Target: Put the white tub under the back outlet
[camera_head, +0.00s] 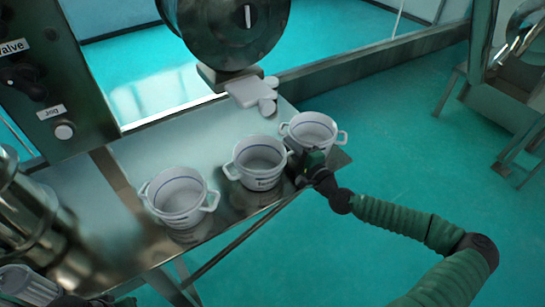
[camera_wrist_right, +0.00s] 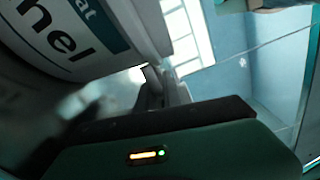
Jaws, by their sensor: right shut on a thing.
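Three white two-handled tubs stand on the steel table: a left tub (camera_head: 178,196), a middle tub (camera_head: 258,163) and a right tub (camera_head: 312,132). My right gripper (camera_head: 303,168) is at the right side of the middle tub, in front of the right tub, and appears shut on the middle tub's handle. In the right wrist view a labelled tub (camera_wrist_right: 80,30) fills the upper left, close beside the gripper fingers (camera_wrist_right: 155,88). The contact itself is partly hidden. No outlet can be made out for certain.
The steel table (camera_head: 135,150) has bare room behind the tubs. A round steel drum (camera_head: 225,30) stands at the back, with a white block (camera_head: 252,91) below it. A control box (camera_head: 55,80) and shiny steel cylinders (camera_head: 35,220) are at left. Open floor lies to the right.

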